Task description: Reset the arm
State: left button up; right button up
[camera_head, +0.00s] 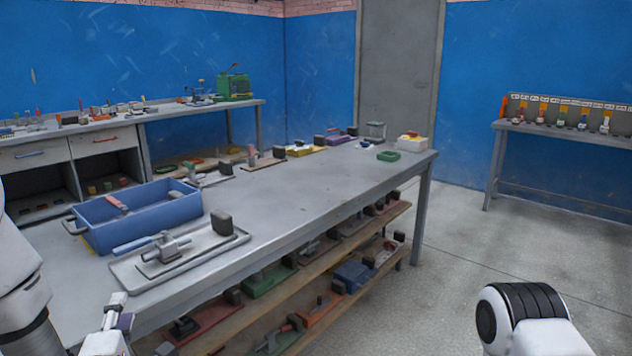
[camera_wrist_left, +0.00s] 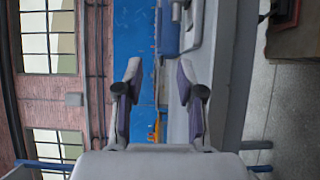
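My left gripper (camera_head: 113,318) is low at the left in the head view, in front of the table's near edge. In the left wrist view, its two fingers (camera_wrist_left: 158,85) stand wide apart with nothing between them. The upper part of my left arm shows at the left edge of the head view. Of my right arm, only a white and black link (camera_head: 522,318) shows at the lower right. Its gripper is out of view.
The grey worktable (camera_head: 300,203) holds a blue bin (camera_head: 140,220), a grey tray (camera_head: 120,268) with a metal fitting, and small tools. Its lower shelf (camera_head: 340,275) carries several fixtures. A side table (camera_head: 490,165) stands at the right. Floor (camera_head: 450,260) between is clear.

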pick_arm(q)
jog(key=s+d+f+m+g+h, duration=0.15)
jog(key=s+f+m+g, duration=0.35)
jog(key=f, duration=0.6)
jog(key=s+d+f+m+g+h, duration=0.1)
jog(key=s+d+f+m+g, duration=0.15)
jog(key=s+f, duration=0.6)
jog(key=s+d+f+m+g+h, duration=0.2)
jog(key=s+d+f+m+g, duration=0.15)
jog(key=f, duration=1.05)
jog(key=s+d+f+m+g, duration=0.1)
jog(key=s+f+m+g, duration=0.2)
jog(key=s+m+g, duration=0.5)
jog(key=s+r+m+t+p, duration=0.1)
jog(key=s+r+m+p, duration=0.1)
jog(key=r+p, duration=1.3)
jog(key=shift+s+r+t+h+p, duration=0.15)
jog(key=shift+s+t+h+p, duration=0.25)
jog(key=shift+s, duration=0.1)
pick_arm(e)
notch_tip(320, 180, up, 16)
jog(key=shift+w, duration=0.2)
jog(key=shift+f, duration=0.15)
